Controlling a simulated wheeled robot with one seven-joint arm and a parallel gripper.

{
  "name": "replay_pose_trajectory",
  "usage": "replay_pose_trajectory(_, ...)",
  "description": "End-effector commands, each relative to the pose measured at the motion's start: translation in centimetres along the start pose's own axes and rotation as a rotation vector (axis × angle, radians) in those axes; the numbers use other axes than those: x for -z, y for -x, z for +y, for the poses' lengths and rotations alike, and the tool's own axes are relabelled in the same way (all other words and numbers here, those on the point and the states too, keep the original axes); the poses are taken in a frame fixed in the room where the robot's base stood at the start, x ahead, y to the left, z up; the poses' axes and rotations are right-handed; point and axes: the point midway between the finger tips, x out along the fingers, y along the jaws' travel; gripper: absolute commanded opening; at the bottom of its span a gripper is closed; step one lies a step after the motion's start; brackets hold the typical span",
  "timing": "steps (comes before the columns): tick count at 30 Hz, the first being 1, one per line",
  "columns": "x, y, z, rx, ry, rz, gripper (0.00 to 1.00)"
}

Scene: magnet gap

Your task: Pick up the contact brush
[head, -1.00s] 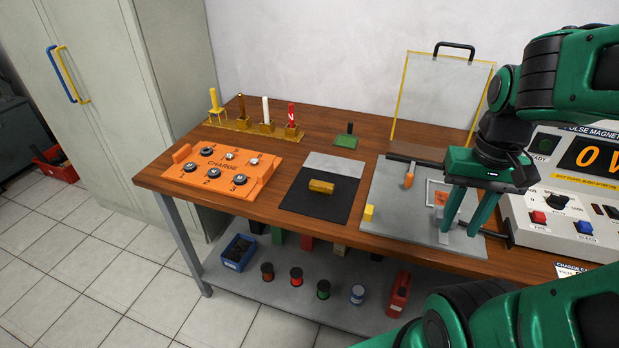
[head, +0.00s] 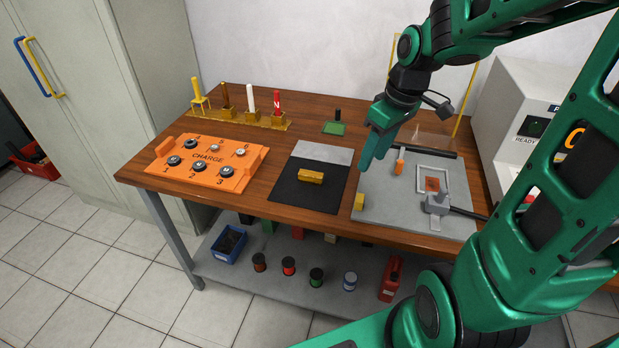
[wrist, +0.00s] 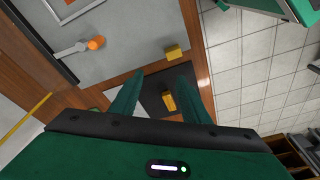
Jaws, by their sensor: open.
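No part in view is labelled as the contact brush, and I cannot tell for sure which it is. A small green block with an upright black handle (head: 335,127) stands at the back middle of the table. A brass-coloured block (head: 311,176) lies on the black mat; it also shows between my fingers, beyond them, in the wrist view (wrist: 168,101). Upright brown (head: 225,97), white (head: 250,101) and red (head: 277,103) pieces and a yellow forked piece (head: 199,92) stand in a rack at the back left. My gripper (head: 370,152) is open and empty above the grey plate's left side.
An orange CHARGE tray (head: 243,180) with several round pieces sits at the left. The grey plate (head: 385,205) bears a yellow block (head: 359,202), an orange-handled part (head: 399,162) and a grey fitting (head: 437,205). A clear, yellow-edged shield stands behind it.

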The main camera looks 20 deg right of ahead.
Motion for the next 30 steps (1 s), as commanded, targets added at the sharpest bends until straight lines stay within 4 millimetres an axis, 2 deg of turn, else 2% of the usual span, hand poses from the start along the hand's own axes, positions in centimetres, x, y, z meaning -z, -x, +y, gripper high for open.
replay_pose_trajectory(1, 2.3, -1.1, -0.3, 0.026, 0.1, 0.025, 0.42)
replay_pose_trajectory(3, 5.1, -2.1, -1.0, 0.055, 0.229, 0.067, 0.42)
replay_pose_trajectory(6, 8.1, -3.2, -1.9, 0.087, 0.368, 0.121, 0.42)
replay_pose_trajectory(9, 9.9, -3.8, -2.7, 0.107, 0.455, 0.161, 0.42)
replay_pose_trajectory(14, 11.1, -5.0, -3.3, 0.12, 0.505, 0.184, 0.42)
replay_pose_trajectory(22, 11.5, -8.7, -3.8, 0.119, 0.505, 0.183, 0.42)
replay_pose_trajectory(30, 11.6, -10.5, -3.9, 0.119, 0.502, 0.182, 0.42)
